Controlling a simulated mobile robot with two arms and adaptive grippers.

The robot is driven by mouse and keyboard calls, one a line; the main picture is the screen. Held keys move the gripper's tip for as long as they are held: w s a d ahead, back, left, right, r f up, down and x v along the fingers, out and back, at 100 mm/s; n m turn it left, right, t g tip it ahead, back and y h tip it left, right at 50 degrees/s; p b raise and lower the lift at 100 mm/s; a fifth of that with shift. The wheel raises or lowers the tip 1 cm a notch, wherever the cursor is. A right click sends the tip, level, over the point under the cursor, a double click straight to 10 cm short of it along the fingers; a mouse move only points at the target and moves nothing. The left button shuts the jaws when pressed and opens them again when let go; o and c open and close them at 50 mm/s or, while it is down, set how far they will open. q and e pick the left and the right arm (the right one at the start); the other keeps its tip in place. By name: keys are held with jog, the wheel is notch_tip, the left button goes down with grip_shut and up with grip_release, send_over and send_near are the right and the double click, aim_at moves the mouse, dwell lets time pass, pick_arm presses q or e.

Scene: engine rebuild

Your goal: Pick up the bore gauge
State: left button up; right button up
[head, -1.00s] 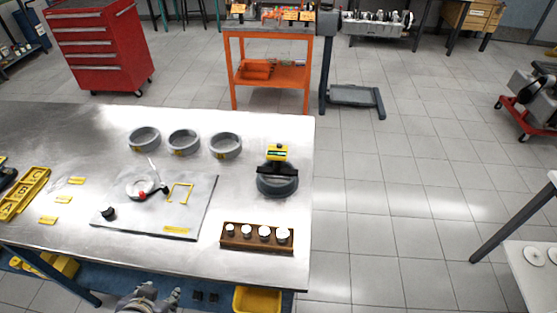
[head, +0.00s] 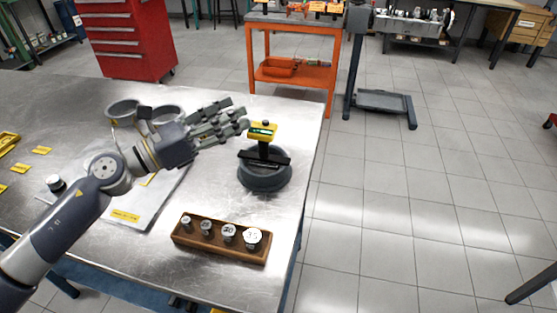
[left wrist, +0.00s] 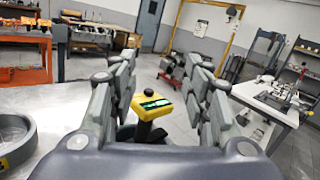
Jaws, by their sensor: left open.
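The bore gauge (head: 263,140) has a yellow head with a green display and a black handle. It stands upright in a dark round stand (head: 264,177) near the table's right edge. My left gripper (head: 243,115) is open, just left of and level with the yellow head in the head view. In the left wrist view the bore gauge's yellow head (left wrist: 151,103) sits between the two spread fingers, slightly ahead of the palm. No contact shows. The gauge's lower part is hidden there. My right gripper is not in view.
A wooden block with several numbered cylinders (head: 220,239) lies in front of the stand. Grey rings (head: 122,108) stand behind my left arm, partly hidden. A metal ring (left wrist: 14,140) shows at left in the wrist view. The table (head: 285,225) is clear right of the block.

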pick_arm(q)
notch_tip(320, 180, down, 2)
jog(key=m+g, duration=0.2)
jog(key=m, duration=0.1)
send_near(263, 143)
jog(key=w+d, duration=0.2)
jog(key=shift+w+d+f+y+b, duration=0.15)
jog(key=shift+d+f+y+b, duration=0.15)
jog(key=shift+f+b, duration=0.1)
jog(key=shift+w+d+r, duration=0.15)
jog(key=shift+w+d, duration=0.15)
jog(key=shift+d, duration=0.25)
jog(key=p+x, duration=0.2)
jog(key=x, duration=0.4)
jog(key=shift+w, duration=0.1)
grip_shut()
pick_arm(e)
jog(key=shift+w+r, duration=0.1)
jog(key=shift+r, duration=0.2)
